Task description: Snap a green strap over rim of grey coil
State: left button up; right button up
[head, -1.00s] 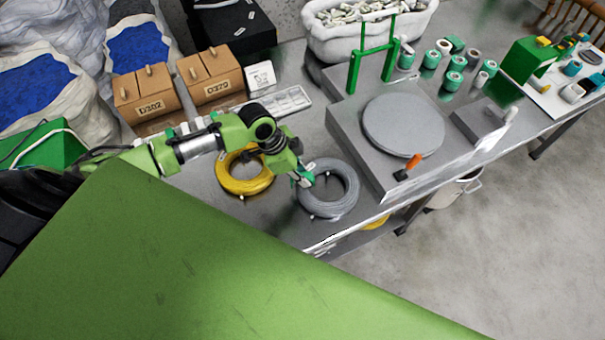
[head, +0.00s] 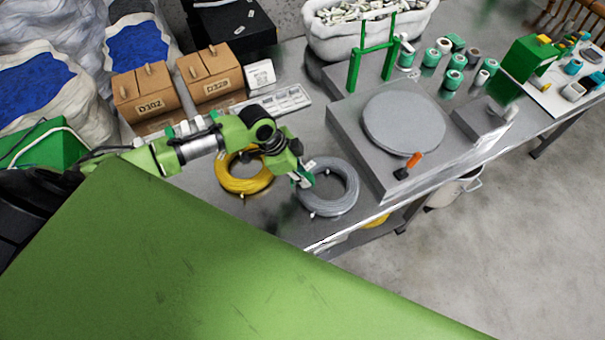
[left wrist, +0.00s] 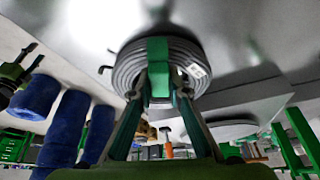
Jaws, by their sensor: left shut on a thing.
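The grey coil (head: 343,204) lies flat on the metal bench, right of the yellow coil. It shows large in the left wrist view (left wrist: 126,72), with a small white label on it. My left gripper (head: 303,179) is at the coil's left rim. In the left wrist view my left gripper (left wrist: 159,97) is shut on a green strap (left wrist: 158,52), which stands out across the rim of the coil. I cannot tell whether the strap is seated over the rim. The fingertips partly hide where it meets the coil.
A yellow coil (head: 228,182) lies just left of the grey coil. A raised grey platform (head: 352,148) with a round disc (head: 402,124) stands close on the right. A parts tray (head: 280,102) and cardboard boxes (head: 146,101) are behind. The bench's front edge is near.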

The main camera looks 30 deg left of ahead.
pick_arm(q)
jog(key=shift+f, duration=0.4)
jog(key=shift+f, duration=0.15)
dwell(0.4)
jog(key=shift+r, duration=0.2)
jog(key=shift+r+p, duration=0.4)
jog(key=shift+p, duration=0.15)
jog(key=shift+f, duration=0.4)
dwell(1.0)
